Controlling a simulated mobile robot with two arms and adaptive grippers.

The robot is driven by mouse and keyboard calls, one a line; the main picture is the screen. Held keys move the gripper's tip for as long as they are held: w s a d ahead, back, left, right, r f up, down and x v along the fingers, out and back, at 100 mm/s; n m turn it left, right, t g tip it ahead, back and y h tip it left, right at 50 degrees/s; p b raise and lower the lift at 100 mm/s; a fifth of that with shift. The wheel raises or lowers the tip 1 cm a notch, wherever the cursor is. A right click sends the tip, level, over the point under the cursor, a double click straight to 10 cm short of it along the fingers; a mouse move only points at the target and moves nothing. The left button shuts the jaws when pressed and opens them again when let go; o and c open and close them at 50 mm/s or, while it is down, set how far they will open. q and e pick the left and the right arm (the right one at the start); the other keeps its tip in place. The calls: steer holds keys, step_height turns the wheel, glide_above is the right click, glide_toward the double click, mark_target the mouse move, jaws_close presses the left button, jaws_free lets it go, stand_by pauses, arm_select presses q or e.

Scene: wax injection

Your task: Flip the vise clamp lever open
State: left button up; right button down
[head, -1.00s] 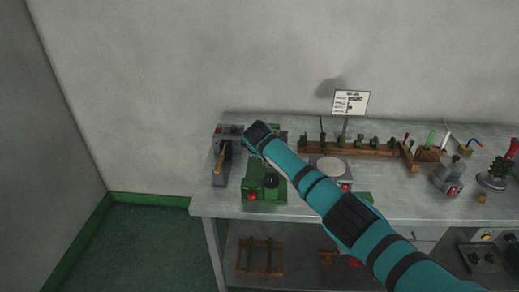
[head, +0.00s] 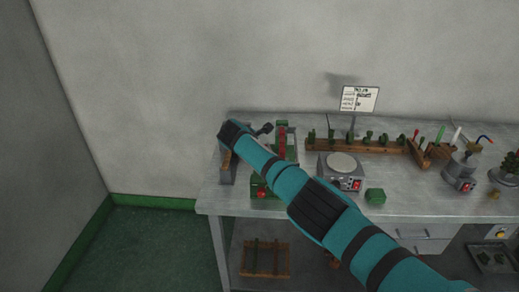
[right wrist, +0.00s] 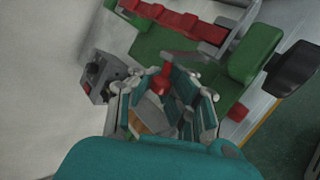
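My right gripper (right wrist: 163,103) is open in the right wrist view, with its two jointed fingers apart. A small red knob (right wrist: 162,80) shows between the fingers; I cannot tell whether they touch it. Below it are a grey surface and a piece of wood (right wrist: 138,128). In the head view a grey device with a wooden part (head: 227,165) stands at the bench's left end, partly hidden under my right gripper. Beside it is a green device with a red bar (head: 282,140). I cannot tell for sure which part is the vise lever. My left gripper is not in view.
A grey box with a red button (right wrist: 98,75) lies left of the fingers. A black-ended lever (right wrist: 290,68) is at the right.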

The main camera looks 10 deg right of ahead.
steer(key=shift+a+f, duration=0.15)
steer(key=shift+a, duration=0.15)
steer(key=c, duration=1.2)
jaws_free()
steer(key=shift+s+a+r, duration=0.15)
steer(key=shift+s+r, duration=0.1)
steer(key=shift+r, duration=0.05)
steer(key=shift+w+d+f, duration=0.1)
steer(key=shift+d, duration=0.1)
steer(key=v, duration=1.2)
